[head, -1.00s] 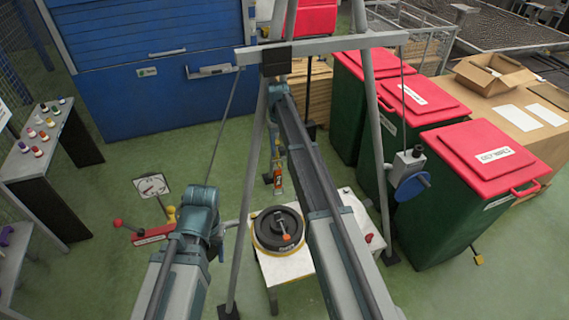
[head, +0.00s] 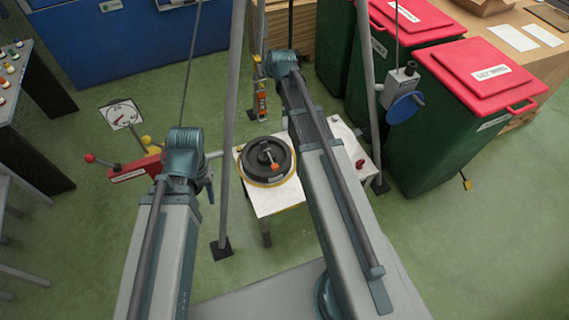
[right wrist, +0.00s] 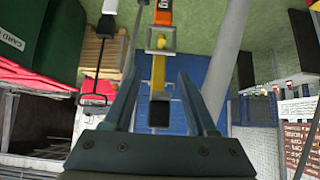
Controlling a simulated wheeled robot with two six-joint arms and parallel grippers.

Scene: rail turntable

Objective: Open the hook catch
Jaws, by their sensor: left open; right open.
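An orange-and-yellow hanging piece (head: 262,98), likely the hook with its catch, hangs beside a grey frame leg in the head view. In the right wrist view its orange body (right wrist: 163,13) is at the top, with a metal link and a yellow part (right wrist: 158,72) below, ending in a dark squarish end. My right gripper (right wrist: 157,78) is open, and the yellow part appears between its fingers, with a visible gap on both sides. Contact cannot be seen. My left gripper (head: 207,186) is mostly hidden behind my left arm, away from the hanging piece.
A black turntable disc (head: 267,160) sits on a white table (head: 278,200) under the grey frame. A blue hand wheel (head: 404,107) is on the right leg. A red lever box (head: 135,168) is at left. Green bins with red lids (head: 485,72) stand at right.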

